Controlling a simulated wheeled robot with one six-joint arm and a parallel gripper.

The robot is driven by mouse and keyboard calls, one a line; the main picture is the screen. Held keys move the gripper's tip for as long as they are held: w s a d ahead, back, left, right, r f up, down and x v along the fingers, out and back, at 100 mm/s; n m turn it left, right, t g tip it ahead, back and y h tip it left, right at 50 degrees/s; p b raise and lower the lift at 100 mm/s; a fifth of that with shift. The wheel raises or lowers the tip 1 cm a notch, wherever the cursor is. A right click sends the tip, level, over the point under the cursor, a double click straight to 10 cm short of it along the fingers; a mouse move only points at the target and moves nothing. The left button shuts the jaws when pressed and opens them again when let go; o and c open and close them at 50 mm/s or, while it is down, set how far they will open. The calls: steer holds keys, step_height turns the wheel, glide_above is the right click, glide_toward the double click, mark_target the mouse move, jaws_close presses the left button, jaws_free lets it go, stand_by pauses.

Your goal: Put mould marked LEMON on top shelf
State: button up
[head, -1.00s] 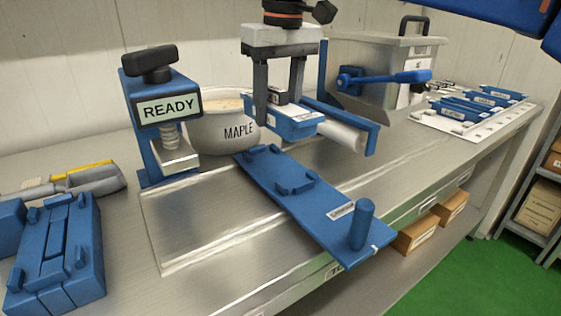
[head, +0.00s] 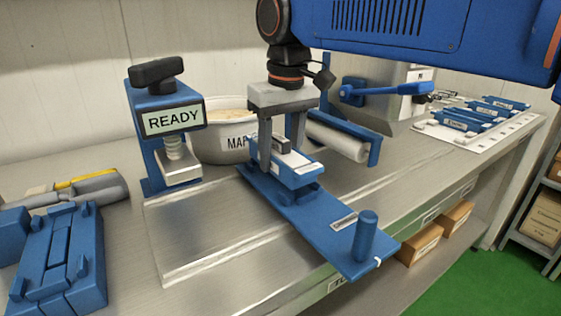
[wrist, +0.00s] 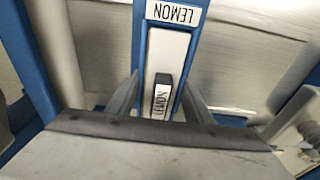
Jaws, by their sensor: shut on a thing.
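The mould marked LEMON (head: 300,180) is a blue block with a pale top, a label at one end and a small dark grip. My gripper (head: 280,148) is shut on this grip, and the mould sits level at the far half of a blue plate (head: 325,232) with an upright peg. I cannot tell whether the mould rests on the plate or hovers just above it. In the wrist view the LEMON mould (wrist: 180,60) lies between my fingers, with LEMON on its end label and on the grip. A grey shelf rack (head: 527,243) is partly in view at the right edge.
A MAPLE pot (head: 222,140), a blue READY press (head: 165,120) and a pale roller (head: 338,138) stand close around my gripper. Several blue moulds (head: 468,120) lie on a white board at the right. Blue blocks (head: 60,260) sit front left. Cartons (head: 420,245) are below the bench.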

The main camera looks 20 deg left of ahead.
steer(key=shift+f, duration=1.05)
steer(key=shift+f, duration=0.45)
steer(key=o, duration=1.4)
